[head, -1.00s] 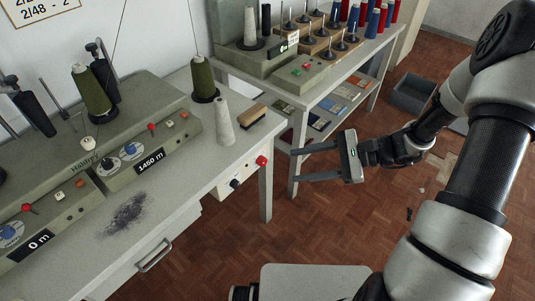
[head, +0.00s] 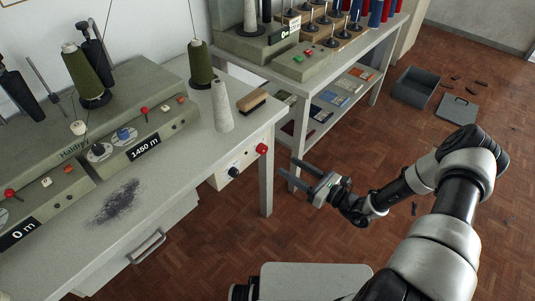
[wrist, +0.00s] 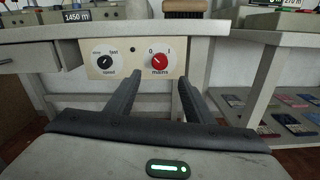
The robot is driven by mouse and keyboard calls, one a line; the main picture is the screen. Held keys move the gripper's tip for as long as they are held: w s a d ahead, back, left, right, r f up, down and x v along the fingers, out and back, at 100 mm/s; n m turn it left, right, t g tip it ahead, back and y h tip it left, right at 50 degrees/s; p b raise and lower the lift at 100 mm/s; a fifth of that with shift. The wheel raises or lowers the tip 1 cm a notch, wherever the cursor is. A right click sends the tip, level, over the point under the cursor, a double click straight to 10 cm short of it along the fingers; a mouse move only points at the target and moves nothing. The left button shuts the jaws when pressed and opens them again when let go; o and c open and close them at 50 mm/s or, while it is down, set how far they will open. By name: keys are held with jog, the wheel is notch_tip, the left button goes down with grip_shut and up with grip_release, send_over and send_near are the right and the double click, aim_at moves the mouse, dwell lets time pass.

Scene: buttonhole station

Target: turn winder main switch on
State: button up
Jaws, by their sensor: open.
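The winder main switch is a red rotary knob (wrist: 158,60) marked "mains", with 0 and 1 above it, on a cream panel (wrist: 120,66) under the table's front edge. Its pointer seems turned toward the 0 side. The knob also shows in the head view (head: 262,149), at the table's right end. My gripper (wrist: 157,76) is open and empty, its two fingers pointing at the panel. In the wrist view the knob lies between the fingertips, beyond them. In the head view my gripper (head: 300,173) is apart from the knob, to its right and lower.
A black speed knob (wrist: 107,62) sits left of the red one. A brush (head: 252,101) and a white cone (head: 222,106) stand on the table above. The table leg (head: 266,180) and a shelf unit (head: 345,75) are close by. The floor to the right is mostly free.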

aim_at(265, 151)
jog(key=b+x, duration=0.1)
jog(key=x, duration=1)
jog(key=c, duration=1)
jog(key=shift+c, duration=0.2)
